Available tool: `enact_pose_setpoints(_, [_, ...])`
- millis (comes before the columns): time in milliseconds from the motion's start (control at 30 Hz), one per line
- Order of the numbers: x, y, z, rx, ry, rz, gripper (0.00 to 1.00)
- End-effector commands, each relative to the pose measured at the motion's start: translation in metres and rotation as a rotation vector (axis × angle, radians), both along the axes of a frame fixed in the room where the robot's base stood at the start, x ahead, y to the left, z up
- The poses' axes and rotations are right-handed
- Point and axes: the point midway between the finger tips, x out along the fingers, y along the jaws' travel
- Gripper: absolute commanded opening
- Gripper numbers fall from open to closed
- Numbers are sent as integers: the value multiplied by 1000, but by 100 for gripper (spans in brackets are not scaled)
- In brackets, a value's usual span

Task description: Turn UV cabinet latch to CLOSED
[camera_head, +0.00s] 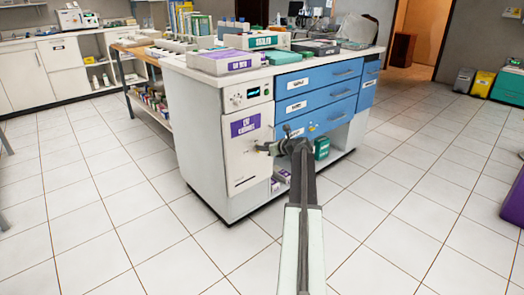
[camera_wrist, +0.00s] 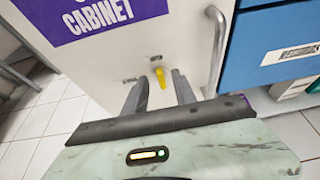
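The UV cabinet (camera_head: 245,150) is the white front at the near end of the counter, with a purple label (camera_head: 245,125); the label also shows in the wrist view (camera_wrist: 95,14). The yellow latch (camera_wrist: 160,78) is on the white door below the label, with small markings beside and above it. My gripper (camera_head: 264,148) is in front of the door. In the wrist view my gripper (camera_wrist: 159,88) has its two dark fingers apart, one on each side of the latch. I cannot tell whether they touch it. The latch is too small to make out in the head view.
A vertical metal handle (camera_wrist: 215,50) stands out from the door just right of the latch. Blue drawers (camera_head: 318,90) are right of the cabinet. Boxes and trays cover the counter top (camera_head: 195,72). The tiled floor (camera_head: 110,215) around is clear.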

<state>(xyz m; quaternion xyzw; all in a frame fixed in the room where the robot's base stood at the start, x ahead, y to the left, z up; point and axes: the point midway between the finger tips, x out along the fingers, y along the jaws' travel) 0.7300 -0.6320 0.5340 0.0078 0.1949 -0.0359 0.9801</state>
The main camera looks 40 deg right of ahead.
Motion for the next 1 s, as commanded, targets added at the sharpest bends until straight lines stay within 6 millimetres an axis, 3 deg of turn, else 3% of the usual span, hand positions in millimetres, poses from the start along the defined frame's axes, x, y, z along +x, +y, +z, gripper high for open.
enact_pose_setpoints(133, [19, -3, -10, -1, 0, 0, 33])
enact_pose_setpoints(367, [21, -1, -9, -1, 0, 0, 33])
enact_pose_setpoints(500, [21, -1, -9, -1, 0, 0, 0])
enact_pose_setpoints(633, [23, -8, -9, -1, 0, 1, 0])
enact_pose_setpoints(1000, [21, 2, -10, -84, 3, -1, 0])
